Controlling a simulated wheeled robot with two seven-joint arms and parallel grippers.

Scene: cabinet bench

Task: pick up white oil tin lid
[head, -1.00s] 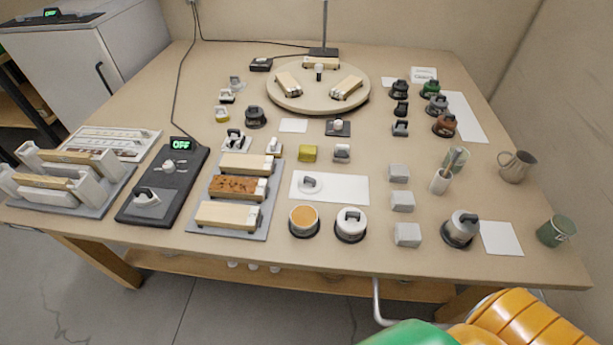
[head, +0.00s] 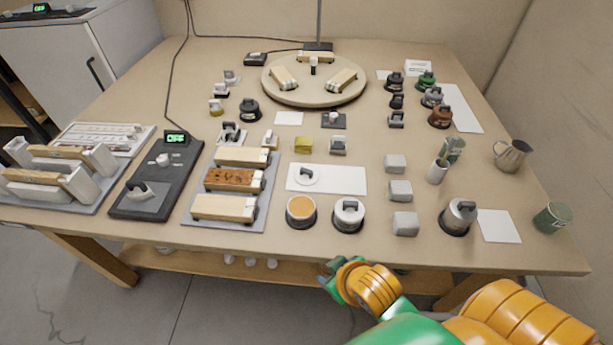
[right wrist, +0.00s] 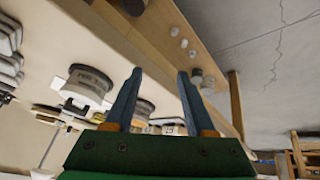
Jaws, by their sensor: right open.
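A round white lid with a dark handle (head: 306,175) lies on a white sheet (head: 343,181) near the table's front middle. In front of it stand an open tin with orange contents (head: 301,210) and a white tin with a dark-handled top (head: 348,215). I cannot tell for certain which white top is the oil tin lid. My right gripper (head: 329,274) is low in front of the table's front edge, apart from the tins. In the right wrist view its two blue fingers (right wrist: 159,74) are spread and empty, with a labelled tin (right wrist: 88,84) beyond them. My left gripper is out of view.
Grey blocks (head: 404,223) and a silver tin (head: 458,216) stand right of the white tin. A tray of wooden-topped blocks (head: 272,207) is to the left. A round turntable (head: 315,95) is at the back. The table's front edge lies between my right gripper and the tins.

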